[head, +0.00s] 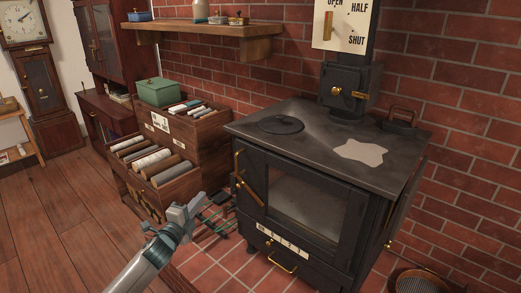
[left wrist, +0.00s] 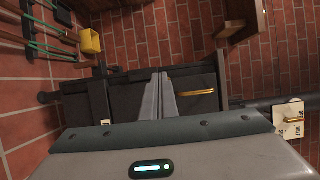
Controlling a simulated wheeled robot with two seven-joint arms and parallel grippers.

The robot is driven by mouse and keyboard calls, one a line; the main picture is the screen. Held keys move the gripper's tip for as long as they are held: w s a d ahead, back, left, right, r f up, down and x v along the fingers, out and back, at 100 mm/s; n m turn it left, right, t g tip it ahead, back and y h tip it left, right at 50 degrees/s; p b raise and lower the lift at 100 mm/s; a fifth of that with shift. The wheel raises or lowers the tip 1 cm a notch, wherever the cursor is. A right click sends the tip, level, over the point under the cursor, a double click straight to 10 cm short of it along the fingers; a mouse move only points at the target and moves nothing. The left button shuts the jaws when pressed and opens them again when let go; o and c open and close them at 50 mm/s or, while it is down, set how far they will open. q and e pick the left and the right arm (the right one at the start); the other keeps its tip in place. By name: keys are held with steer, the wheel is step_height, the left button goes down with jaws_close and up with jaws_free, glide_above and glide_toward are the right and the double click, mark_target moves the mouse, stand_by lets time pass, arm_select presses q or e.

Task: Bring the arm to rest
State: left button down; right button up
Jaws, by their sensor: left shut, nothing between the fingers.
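My left arm comes in from the bottom left of the head view. Its gripper (head: 197,204) is in front of the log boxes and to the left of the black stove (head: 300,206). In the left wrist view the two grey fingers (left wrist: 160,76) lie together, with nothing between them. They point toward the dark stove body (left wrist: 130,92), which appears turned on its side there. The gripper appears clear of the stove. My right gripper is in neither view.
Stacked wooden log boxes (head: 160,122) hold several rolls, with a green tin (head: 155,91) on top. Fire tools with green and red handles (left wrist: 42,45) are close by. A wooden shelf (head: 203,33) is on the brick wall. Open floor (head: 60,215) is at left.

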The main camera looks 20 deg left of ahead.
arm_select(q)
steer(key=s+d+f+n+g, duration=0.25)
steer(key=s+f, duration=0.25)
steer(key=f, duration=0.6)
steer(key=s+d+f+n+g, duration=0.25)
steer(key=s+f, duration=0.35)
steer(key=f, duration=0.4)
steer(key=s+d+f+n+g, duration=0.15)
steer(key=s+f+n, duration=0.3)
steer(key=f, duration=0.65)
steer(key=s+d+f+n+g, duration=0.2)
steer(key=s+d+f, duration=0.2)
steer(key=s, duration=0.6)
steer(key=s+d+f+n+g, duration=0.2)
steer(key=s+d+f, duration=0.3)
steer(key=s+f, duration=0.4)
steer(key=s+d+f+n+g, duration=0.2)
steer(key=s+f, duration=0.5)
steer(key=s, duration=0.5)
steer(key=d+n, duration=0.1)
steer(key=d, duration=0.1)
steer(key=shift+d, duration=0.3)
